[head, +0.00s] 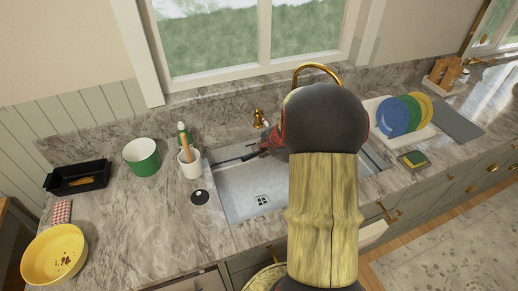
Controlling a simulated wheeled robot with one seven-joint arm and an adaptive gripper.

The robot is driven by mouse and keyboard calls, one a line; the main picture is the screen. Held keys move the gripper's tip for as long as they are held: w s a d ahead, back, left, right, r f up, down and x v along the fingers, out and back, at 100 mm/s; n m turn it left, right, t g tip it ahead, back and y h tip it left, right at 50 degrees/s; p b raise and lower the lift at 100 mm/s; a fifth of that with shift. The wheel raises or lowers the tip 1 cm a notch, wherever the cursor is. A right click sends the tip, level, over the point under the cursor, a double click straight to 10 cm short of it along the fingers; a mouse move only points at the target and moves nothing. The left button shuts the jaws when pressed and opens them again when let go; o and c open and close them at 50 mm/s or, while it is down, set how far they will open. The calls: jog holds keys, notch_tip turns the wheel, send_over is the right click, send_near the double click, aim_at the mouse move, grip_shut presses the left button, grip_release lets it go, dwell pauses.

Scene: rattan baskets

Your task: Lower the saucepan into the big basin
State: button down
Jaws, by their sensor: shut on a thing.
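The big basin (238,188) is the pale sink set in the marble counter, with a square drain in its floor. My dark round arm joint and wooden-looking arm link cover its right part. A red-edged piece, seemingly the saucepan (279,136), shows just left of the joint, with a dark bar reaching left over the back of the basin. Most of the saucepan is hidden, so its height and tilt cannot be told. My gripper (262,149) is mostly hidden there too; it is shut on what seems to be the saucepan.
A gold tap (316,70) rises behind the basin. A utensil crock (190,163) and green bottle (184,134) stand at its left edge, near a green pot (143,160). Plates (392,117) and a sponge (413,159) are at right.

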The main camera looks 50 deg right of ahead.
jog(key=shift+w+a, duration=0.1)
jog(key=shift+a, duration=0.05)
notch_tip(320, 180, down, 24)
jog(key=b, duration=2.4)
jog(key=shift+f+b, duration=0.15)
jog(key=shift+b, duration=0.15)
dwell(0.3)
jog(key=c, duration=1.7)
grip_release()
jog(key=shift+f, duration=0.1)
jog(key=v, duration=1.2)
